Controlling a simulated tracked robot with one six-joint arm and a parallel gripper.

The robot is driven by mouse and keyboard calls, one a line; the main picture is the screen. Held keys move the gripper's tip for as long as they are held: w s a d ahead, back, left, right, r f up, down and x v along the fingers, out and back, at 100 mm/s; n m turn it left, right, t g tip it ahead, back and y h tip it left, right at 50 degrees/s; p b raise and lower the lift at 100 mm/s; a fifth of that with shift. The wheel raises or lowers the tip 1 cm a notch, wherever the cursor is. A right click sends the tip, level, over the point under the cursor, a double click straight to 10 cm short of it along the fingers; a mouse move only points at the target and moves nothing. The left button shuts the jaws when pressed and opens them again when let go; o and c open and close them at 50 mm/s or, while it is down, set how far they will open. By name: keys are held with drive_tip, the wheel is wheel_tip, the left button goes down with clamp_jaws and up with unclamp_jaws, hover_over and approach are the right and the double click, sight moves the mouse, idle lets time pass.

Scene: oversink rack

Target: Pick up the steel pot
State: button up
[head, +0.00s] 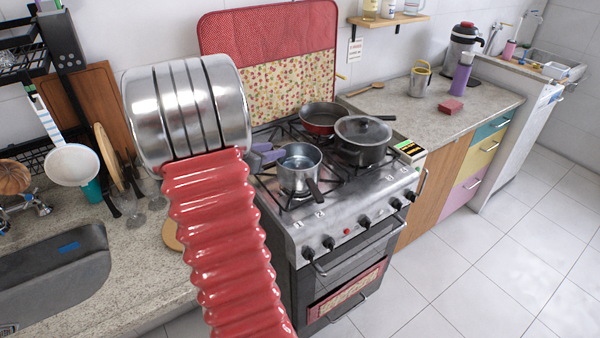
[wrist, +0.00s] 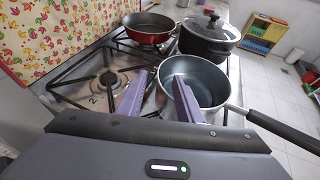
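The steel pot (head: 299,180) is a small saucepan with a dark handle. It sits upright on the front left part of the stove in the head view, its handle toward the front edge. In the wrist view the pot (wrist: 205,93) is right of centre, open and seemingly empty. My gripper (head: 273,154) has purple fingers and is at the pot's left rim. In the wrist view my gripper (wrist: 158,77) is open, with the left finger outside the pot and the right finger overlapping its opening. I cannot tell whether either finger touches it.
A red pan (head: 319,118) and a lidded dark pot (head: 362,145) stand behind and right of the steel pot. A patterned red panel (head: 270,60) rises behind the stove (head: 340,215). A small box (head: 409,150) lies at the stove's right edge. The wrist view shows a bare burner (wrist: 108,83) on the left.

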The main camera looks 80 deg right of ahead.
drive_tip(key=shift+x, duration=2.6)
drive_tip(key=shift+s+f, duration=0.1)
drive_tip(key=shift+a, duration=0.1)
drive_tip(key=shift+c, duration=0.4)
clamp_jaws()
drive_tip(key=shift+f, duration=0.1)
